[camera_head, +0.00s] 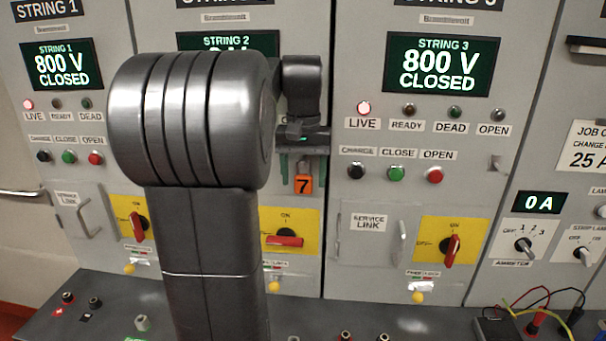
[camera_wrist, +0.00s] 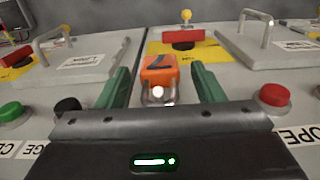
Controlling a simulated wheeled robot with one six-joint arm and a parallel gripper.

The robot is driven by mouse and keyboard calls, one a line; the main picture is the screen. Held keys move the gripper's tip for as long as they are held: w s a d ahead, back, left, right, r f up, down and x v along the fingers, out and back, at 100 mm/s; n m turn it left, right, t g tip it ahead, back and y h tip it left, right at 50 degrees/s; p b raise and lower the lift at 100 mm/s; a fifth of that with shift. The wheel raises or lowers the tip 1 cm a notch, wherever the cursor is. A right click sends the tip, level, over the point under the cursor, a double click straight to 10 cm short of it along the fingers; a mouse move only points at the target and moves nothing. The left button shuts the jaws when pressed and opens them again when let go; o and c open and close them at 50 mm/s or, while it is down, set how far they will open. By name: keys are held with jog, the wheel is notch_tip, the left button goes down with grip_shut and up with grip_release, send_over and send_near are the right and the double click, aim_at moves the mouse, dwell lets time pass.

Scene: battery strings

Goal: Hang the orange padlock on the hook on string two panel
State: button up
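The orange padlock (camera_head: 304,184) bears a black 7 and is at the string two panel, below my wrist in the head view. In the wrist view the padlock (camera_wrist: 159,72) sits between the two green fingers of my gripper (camera_wrist: 160,78), with a gap on each side. My gripper (camera_head: 303,172) is open around it. The shackle points toward the wrist camera, and a bright rounded tip shows in its loop, seemingly the hook (camera_wrist: 158,92). The padlock appears to hang there, though the hook's stem is hidden. My arm covers much of the string two panel (camera_head: 308,255).
A red rotary switch (camera_head: 285,240) on a yellow plate is below the padlock. The string three panel (camera_head: 340,290) is to the right, with an empty hook (camera_head: 497,162). A service link handle (camera_wrist: 257,25) and a red button (camera_wrist: 273,94) stand out near the fingers.

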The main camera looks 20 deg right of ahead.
jog(key=shift+w+f, duration=0.1)
jog(key=shift+f, duration=0.05)
notch_tip(320, 180, up, 12)
jog(key=shift+r+b, duration=0.2)
jog(key=shift+b, duration=0.1)
dwell(0.5)
